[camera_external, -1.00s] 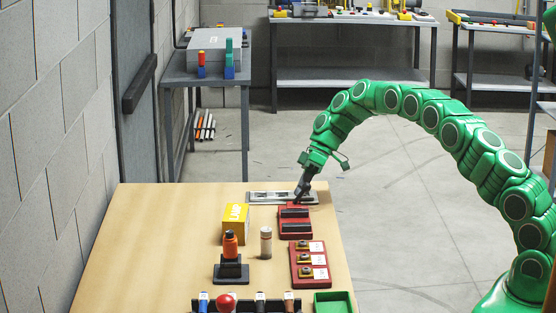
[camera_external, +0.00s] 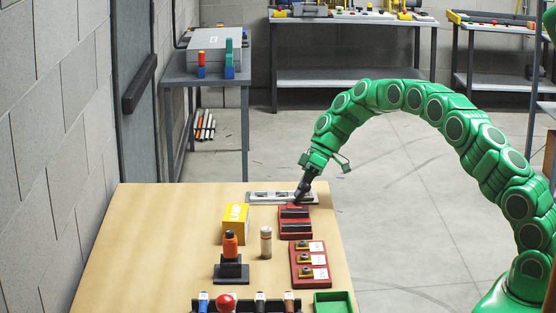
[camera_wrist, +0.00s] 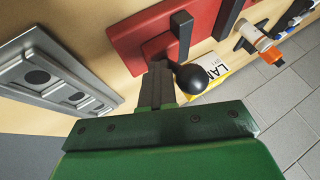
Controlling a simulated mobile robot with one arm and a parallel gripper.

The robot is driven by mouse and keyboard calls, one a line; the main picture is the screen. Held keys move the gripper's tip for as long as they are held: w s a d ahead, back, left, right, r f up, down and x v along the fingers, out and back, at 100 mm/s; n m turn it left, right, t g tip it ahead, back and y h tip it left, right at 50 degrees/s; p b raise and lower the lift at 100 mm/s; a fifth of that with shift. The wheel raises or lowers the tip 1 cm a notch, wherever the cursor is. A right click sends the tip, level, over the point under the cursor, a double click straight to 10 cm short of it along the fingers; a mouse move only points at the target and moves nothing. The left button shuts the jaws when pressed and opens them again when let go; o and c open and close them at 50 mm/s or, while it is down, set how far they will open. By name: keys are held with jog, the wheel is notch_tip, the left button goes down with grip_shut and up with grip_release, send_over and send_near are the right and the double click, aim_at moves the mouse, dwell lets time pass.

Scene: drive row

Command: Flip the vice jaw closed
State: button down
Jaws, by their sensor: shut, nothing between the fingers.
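The vice (camera_external: 295,229) is a red block with two dark bars across it, on the wooden table near its right edge. In the wrist view its red body (camera_wrist: 130,30) shows at the top, with a dark upright bar (camera_wrist: 182,38) and a black ball (camera_wrist: 193,79). My gripper (camera_external: 299,199) is at the far end of the vice, pointing down. Its fingers (camera_wrist: 158,82) are shut and empty, just left of the ball; whether they touch it I cannot tell. How far the jaw is turned is not clear.
A grey plate with holes (camera_external: 264,196) lies behind the vice. A yellow box (camera_external: 236,224), a small cylinder (camera_external: 266,243) and an orange bottle on a black stand (camera_external: 230,245) are to the left. A red panel (camera_external: 309,265) and green tray (camera_external: 333,302) are nearer.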

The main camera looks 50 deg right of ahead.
aim_at(302, 209)
jog(key=s+a, duration=0.1)
jog(key=a, duration=0.1)
jog(key=s+a, duration=0.2)
jog(key=shift+s+f, duration=0.2)
jog(key=shift+s, duration=0.1)
jog(key=w+d, duration=0.2)
jog(key=d, duration=0.2)
jog(key=shift+w+d+f, duration=0.1)
jog(key=shift+w+f, duration=0.1)
jog(key=shift+w, duration=0.2)
jog(key=v, duration=1)
jog(key=shift+w+r, duration=0.1)
